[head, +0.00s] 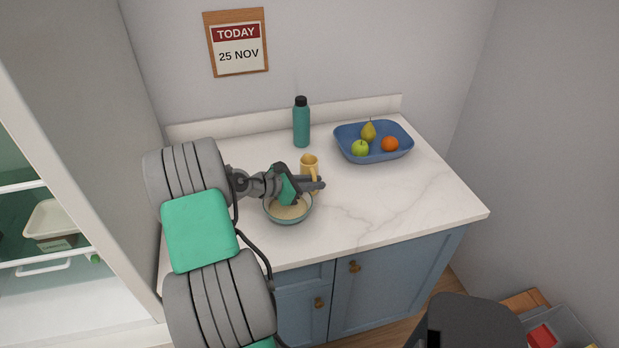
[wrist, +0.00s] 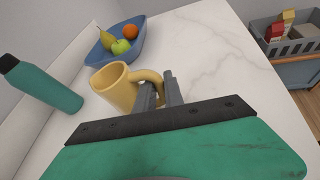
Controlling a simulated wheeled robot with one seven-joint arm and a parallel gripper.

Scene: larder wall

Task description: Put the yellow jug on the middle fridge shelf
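The yellow jug (head: 309,163) is upright at the counter, behind the bowl in the head view. In the wrist view the jug (wrist: 113,88) has its open mouth up and its handle toward my gripper. My gripper (head: 321,184) reaches in from the left, above the bowl. In the wrist view my gripper (wrist: 160,92) has its fingers close together with the jug's handle between them, and it looks shut on the handle. I cannot tell whether the jug's base touches the counter. The fridge's middle shelf (head: 30,258) is at the left, partly cut off.
A bowl (head: 288,218) stands below my gripper. A teal bottle (head: 301,124) stands behind the jug. A blue fruit tray (head: 375,157) is at the back right. A white tub (head: 52,222) occupies part of the fridge shelf. The counter's right front (head: 420,205) is clear.

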